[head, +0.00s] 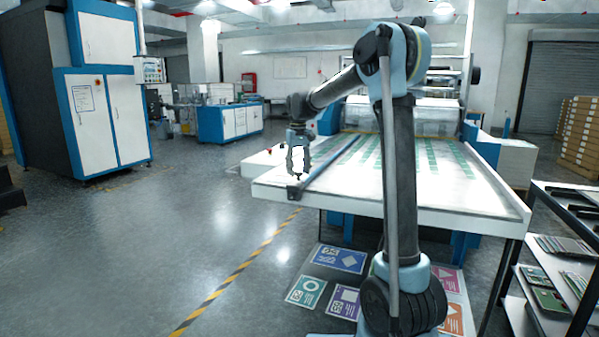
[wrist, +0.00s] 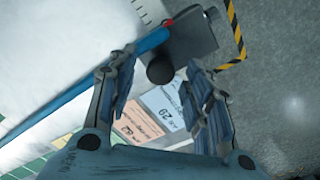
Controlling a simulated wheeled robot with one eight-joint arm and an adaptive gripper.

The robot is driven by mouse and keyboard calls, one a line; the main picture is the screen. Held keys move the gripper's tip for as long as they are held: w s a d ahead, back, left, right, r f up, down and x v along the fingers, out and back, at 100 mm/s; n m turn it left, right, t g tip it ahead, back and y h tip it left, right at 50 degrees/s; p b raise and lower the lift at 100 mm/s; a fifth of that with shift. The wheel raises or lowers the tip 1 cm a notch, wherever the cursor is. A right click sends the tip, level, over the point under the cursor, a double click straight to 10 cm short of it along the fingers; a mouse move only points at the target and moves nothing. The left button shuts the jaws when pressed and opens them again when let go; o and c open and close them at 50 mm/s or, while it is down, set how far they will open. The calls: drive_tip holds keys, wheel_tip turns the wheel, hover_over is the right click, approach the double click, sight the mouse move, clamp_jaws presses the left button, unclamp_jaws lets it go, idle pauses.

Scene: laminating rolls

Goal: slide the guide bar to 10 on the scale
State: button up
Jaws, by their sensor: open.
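The guide bar (head: 328,166) is a long blue bar lying along the left part of the white feed table (head: 440,190). In the wrist view the bar (wrist: 85,85) runs up to a red tip beside a dark grey block (wrist: 192,38). A round black knob (wrist: 160,70) shows just below that block, between my fingers. My gripper (head: 298,176) is open and points down by the bar's near end, at the table's front left corner. In the wrist view its fingers (wrist: 160,75) are spread with nothing held. I cannot make out the scale's marks or the bar's reading.
Coloured printed cards (head: 340,258) lie below the table; some show in the wrist view (wrist: 165,108). Green strips (head: 430,155) lie on the table. A rack with boards (head: 560,270) stands at right. The floor at left is free, with a yellow-black line (head: 235,275).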

drive_tip(key=shift+f, duration=0.3)
clamp_jaws()
drive_tip(key=shift+s, duration=0.1)
